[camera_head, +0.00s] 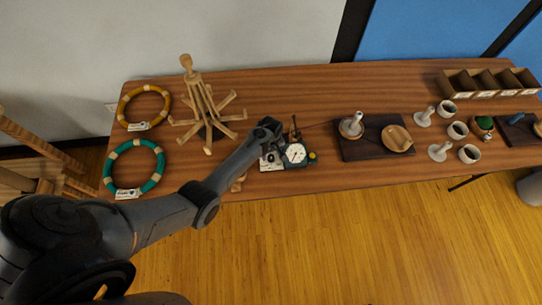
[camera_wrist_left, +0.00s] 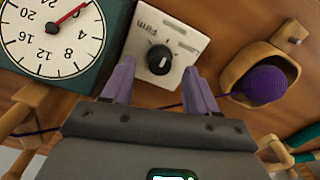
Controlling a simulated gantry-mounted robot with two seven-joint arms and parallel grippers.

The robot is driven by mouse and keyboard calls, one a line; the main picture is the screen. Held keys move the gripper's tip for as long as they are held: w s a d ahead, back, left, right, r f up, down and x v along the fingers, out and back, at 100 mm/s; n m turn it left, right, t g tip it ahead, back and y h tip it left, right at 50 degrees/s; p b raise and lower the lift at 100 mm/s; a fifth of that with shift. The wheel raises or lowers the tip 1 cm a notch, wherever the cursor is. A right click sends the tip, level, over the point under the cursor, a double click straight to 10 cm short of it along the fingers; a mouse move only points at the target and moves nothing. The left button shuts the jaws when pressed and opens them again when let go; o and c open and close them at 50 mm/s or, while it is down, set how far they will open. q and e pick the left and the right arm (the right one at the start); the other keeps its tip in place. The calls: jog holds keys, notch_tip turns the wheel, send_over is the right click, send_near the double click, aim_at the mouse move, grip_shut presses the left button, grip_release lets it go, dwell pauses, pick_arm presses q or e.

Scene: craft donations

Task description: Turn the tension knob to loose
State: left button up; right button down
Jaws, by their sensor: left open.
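The tension knob (camera_wrist_left: 159,59) is a round black knob on a white plate (camera_wrist_left: 171,31) in the left wrist view. My right gripper is not in view.
A white-faced dial (camera_head: 295,153) with a red hand stands beside the plate. A purple yarn ball (camera_wrist_left: 271,85) lies in a wooden holder. A wooden yarn swift (camera_head: 207,118) stands to the left, near two yarn rings (camera_head: 134,168). A dark board (camera_head: 374,138) lies right.

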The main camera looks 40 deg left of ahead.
pick_arm(q)
jog(key=shift+f, duration=1.15)
jog(key=c, duration=1)
jog(key=shift+c, duration=0.2)
